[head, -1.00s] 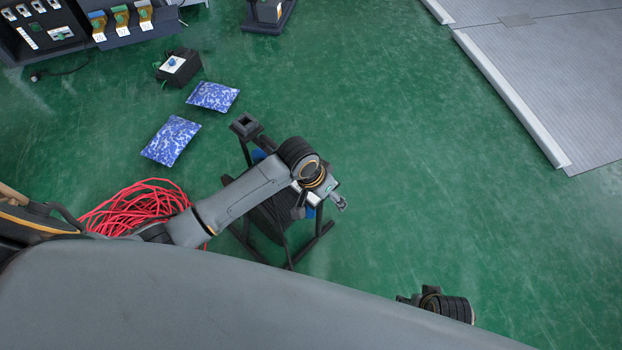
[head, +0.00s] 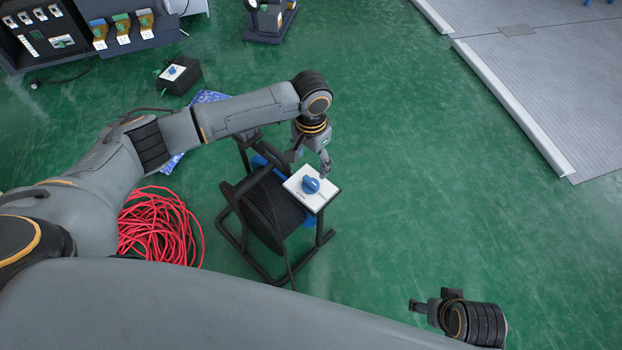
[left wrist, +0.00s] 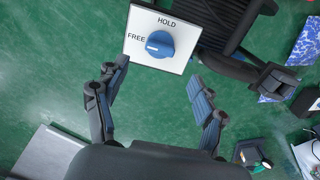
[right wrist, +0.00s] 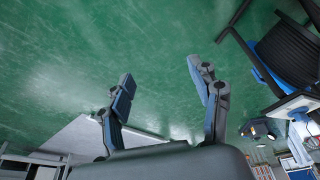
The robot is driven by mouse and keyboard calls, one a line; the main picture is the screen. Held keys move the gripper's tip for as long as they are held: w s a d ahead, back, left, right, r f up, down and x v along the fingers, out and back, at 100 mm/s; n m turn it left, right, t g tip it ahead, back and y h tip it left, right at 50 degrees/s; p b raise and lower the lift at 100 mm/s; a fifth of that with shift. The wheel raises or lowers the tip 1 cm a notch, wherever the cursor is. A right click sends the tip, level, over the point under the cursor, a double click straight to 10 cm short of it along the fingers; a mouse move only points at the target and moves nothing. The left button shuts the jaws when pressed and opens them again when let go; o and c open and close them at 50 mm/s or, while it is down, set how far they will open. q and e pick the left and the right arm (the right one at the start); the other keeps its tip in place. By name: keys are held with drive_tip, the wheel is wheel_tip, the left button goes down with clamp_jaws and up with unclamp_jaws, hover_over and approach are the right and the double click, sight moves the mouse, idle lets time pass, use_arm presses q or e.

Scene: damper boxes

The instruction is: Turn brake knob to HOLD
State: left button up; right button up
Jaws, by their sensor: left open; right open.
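The blue brake knob (head: 311,185) sits on a white plate (head: 297,186) on top of the black cable reel stand. In the left wrist view the knob (left wrist: 160,44) has a pale mark on its left side, toward the word FREE; HOLD is printed above it on the plate (left wrist: 180,65). My left gripper (head: 308,162) is open just behind the plate in the head view. Its open fingers (left wrist: 158,75) show below the knob in the wrist view, apart from it. My right gripper (head: 432,300) is open and empty over bare floor, well away from the knob.
The reel (head: 268,212) of dark cable stands under the plate. A red cable coil (head: 155,228) lies left of it. Green floor at right is clear.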

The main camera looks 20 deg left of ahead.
sight(311, 180)
use_arm(q)
wheel_tip(311, 180, down, 7)
drive_tip(key=shift+f+b, duration=0.1)
drive_tip(key=shift+b, duration=0.85)
drive_tip(key=shift+f, duration=0.6)
use_arm(e)
drive_tip(key=v, duration=0.6)
use_arm(q)
drive_tip(key=shift+c, duration=0.4)
use_arm(e)
drive_tip(key=shift+d, duration=0.1)
use_arm(q)
drive_tip(key=c, duration=1.1)
